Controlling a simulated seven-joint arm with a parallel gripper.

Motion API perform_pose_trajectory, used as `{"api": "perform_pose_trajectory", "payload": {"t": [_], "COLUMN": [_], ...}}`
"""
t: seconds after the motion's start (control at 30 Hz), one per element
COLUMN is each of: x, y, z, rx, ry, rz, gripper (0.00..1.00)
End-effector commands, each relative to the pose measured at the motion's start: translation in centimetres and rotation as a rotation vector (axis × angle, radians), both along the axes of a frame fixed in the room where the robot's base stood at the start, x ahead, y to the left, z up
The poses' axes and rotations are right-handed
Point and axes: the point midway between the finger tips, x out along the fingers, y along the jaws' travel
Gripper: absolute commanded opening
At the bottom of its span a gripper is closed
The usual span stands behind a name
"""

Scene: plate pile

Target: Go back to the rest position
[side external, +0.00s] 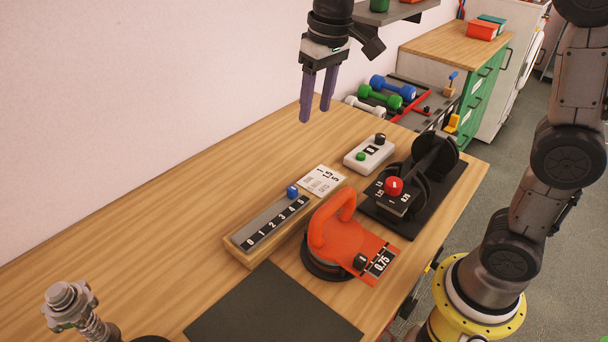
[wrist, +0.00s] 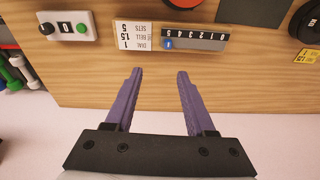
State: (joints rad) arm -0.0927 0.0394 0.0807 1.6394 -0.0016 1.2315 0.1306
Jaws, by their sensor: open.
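My gripper (side external: 315,114) hangs in the air above the back of the wooden table, near the wall. Its two purple fingers are apart with nothing between them; in the wrist view they are also spread and empty (wrist: 160,72). The fingers touch nothing on the table.
Several dumbbells (side external: 380,96) lie beyond.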

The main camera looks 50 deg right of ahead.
Motion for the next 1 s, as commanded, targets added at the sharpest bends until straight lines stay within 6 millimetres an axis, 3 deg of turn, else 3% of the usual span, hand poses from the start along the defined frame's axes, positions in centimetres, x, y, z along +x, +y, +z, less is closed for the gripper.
{"api": "perform_pose_trajectory", "payload": {"t": [0.1, 0.27, 0.43, 0.6, 0.8, 1.0], "x": [-4.5, -10.4, -16.3, -20.6, -22.0, -21.6], "y": [-1.2, -2.3, -3.1, -3.5, -3.5, -3.5], "z": [2.3, 3.1, 1.5, -1.9, -5.0, -4.9], "rx": [0.005, 0.007, 0.0, -0.011, -0.02, -0.024], "ry": [-0.082, -0.179, -0.273, -0.335, -0.326, -0.342], "rz": [-0.014, -0.022, -0.021, -0.007, 0.021, 0.033], "gripper": [0.55, 0.55, 0.55, 0.55, 0.55, 0.55]}}
